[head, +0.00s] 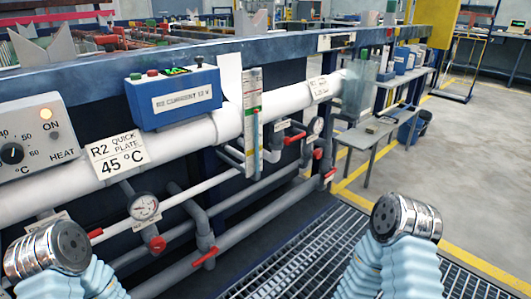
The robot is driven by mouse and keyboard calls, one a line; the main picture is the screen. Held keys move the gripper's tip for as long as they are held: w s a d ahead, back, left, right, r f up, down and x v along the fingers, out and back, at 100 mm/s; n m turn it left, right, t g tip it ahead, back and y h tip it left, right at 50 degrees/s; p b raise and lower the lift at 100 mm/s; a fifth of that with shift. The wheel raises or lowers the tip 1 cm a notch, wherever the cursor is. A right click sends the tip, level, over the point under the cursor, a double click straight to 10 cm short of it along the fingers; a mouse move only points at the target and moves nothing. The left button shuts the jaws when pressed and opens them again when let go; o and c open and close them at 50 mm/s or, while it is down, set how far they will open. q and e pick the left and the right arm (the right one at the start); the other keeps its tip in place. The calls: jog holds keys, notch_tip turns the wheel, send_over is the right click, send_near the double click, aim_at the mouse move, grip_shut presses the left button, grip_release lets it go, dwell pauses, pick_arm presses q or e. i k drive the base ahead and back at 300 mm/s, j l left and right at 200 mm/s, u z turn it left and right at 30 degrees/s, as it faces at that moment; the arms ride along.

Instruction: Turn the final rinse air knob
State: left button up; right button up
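No label reading final rinse air is legible, so I cannot tell which knob is that one. Red valve handles sit on the grey pipes: a left one (95,233), one under a round gauge (157,243), a lower one (204,258), and further ones to the right (295,138) and (329,175). A round pressure gauge (144,206) hangs at the left, and a second gauge (317,126) is farther right. My two arms show as pale blue sleeves with metal round joints at bottom left and bottom right. No gripper fingers show in the head view.
A heater box (42,140) with a black dial and lit lamp is at far left. A blue control box (174,97) sits on the white pipe (80,178). A grey bench (372,138) stands right of the line. Floor grating (300,262) and open floor lie right.

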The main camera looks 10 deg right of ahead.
aim_at(317, 154)
jog(key=i+l+u, duration=0.2)
jog(key=u, duration=0.15)
jog(key=i+l+u, duration=0.15)
jog(key=l+u, duration=0.2)
jog(key=i+l+u, duration=0.1)
jog(key=l+u, duration=0.25)
jog(key=l, duration=0.1)
